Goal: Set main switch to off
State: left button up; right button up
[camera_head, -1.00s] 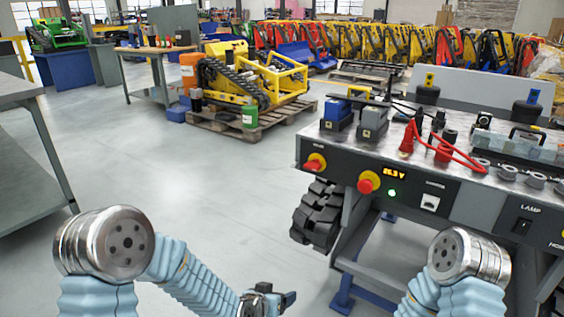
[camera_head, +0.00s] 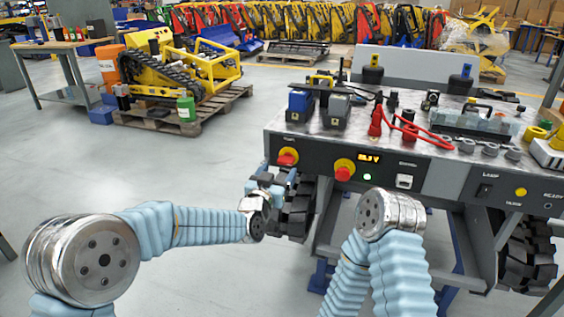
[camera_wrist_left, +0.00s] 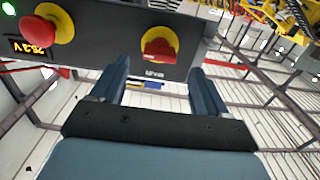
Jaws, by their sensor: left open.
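The main switch (camera_head: 287,157) is a red rotary handle on a yellow round plate at the left end of the carrier's dark front panel (camera_head: 320,160). It also shows in the left wrist view (camera_wrist_left: 158,43), ahead of the fingers. Its red handle seems to lie roughly crosswise, but its set position is not readable. My left gripper (camera_head: 270,182) is just below and left of the switch in the head view. In the wrist view my left gripper (camera_wrist_left: 158,70) is open and empty, its fingers apart from the switch. My right gripper is out of view.
A red emergency button (camera_head: 343,172) on a yellow plate sits right of the switch, beside a lit display (camera_head: 369,157) and green lamp (camera_head: 367,177). A black track (camera_head: 297,208) is under the panel. Blue and grey battery blocks (camera_head: 300,105) stand on top.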

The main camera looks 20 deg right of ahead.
aim_at(284, 164)
pick_arm(q)
jog(key=shift+p+x, duration=0.35)
jog(key=shift+x, duration=2)
jog(key=shift+c, duration=0.3)
jog(key=c, duration=1)
